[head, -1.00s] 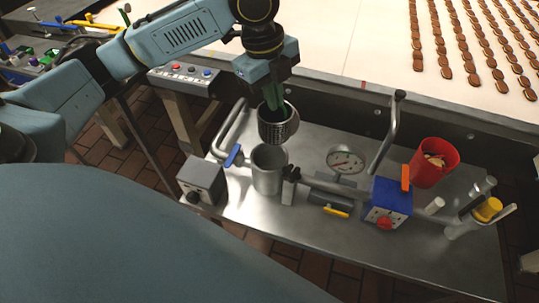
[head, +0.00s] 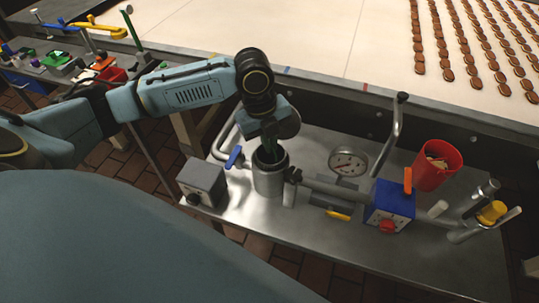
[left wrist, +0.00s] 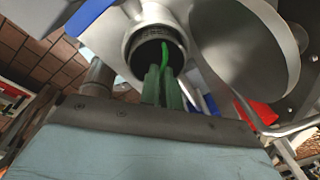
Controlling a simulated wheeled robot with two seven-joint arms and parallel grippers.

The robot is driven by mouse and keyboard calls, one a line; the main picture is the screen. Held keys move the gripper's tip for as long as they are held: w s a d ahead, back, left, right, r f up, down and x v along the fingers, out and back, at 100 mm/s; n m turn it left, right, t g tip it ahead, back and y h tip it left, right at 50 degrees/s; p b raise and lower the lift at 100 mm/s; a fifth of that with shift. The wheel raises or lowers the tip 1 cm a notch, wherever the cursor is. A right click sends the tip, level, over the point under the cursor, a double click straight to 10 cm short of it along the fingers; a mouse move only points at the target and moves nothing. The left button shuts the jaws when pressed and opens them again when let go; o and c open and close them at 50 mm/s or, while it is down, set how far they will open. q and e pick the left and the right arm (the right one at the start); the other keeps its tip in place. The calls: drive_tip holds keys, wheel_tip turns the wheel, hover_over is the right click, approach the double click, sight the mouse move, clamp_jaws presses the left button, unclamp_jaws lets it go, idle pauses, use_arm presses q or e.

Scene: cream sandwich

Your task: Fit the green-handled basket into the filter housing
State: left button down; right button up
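The filter housing (head: 269,183) is a grey metal cylinder standing on the steel bench. My left gripper (head: 268,151) points down at its open mouth, fingers close together on the green handle of the basket. In the left wrist view, the housing (left wrist: 147,36) shows a ridged round rim with a dark inside. The bright green handle (left wrist: 165,57) shows at the mouth, by the gripper's dark green fingers (left wrist: 162,82). The basket's metal body is down in the housing, largely hidden; I cannot tell whether it is fully seated. My right gripper is not in view.
A round grey disc (head: 289,122) stands close behind the gripper. A dark clamp knob (head: 293,175) is right of the housing. A grey box (head: 203,181), pressure gauge (head: 347,162), blue box (head: 390,203) and red cup (head: 435,163) surround it. The bench front is clear.

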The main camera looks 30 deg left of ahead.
sight(270, 156)
use_arm(q)
drive_tip(key=shift+f, duration=2.55)
drive_tip(key=shift+f, duration=0.15)
drive_tip(key=c, duration=1.6)
unclamp_jaws()
drive_tip(key=r, duration=0.4)
drive_tip(key=a+r, duration=0.1)
drive_tip(key=r, duration=0.7)
drive_tip(key=shift+s+a+r+p, duration=0.1)
drive_tip(key=shift+s+a+p, duration=0.25)
drive_tip(key=shift+a, duration=0.05)
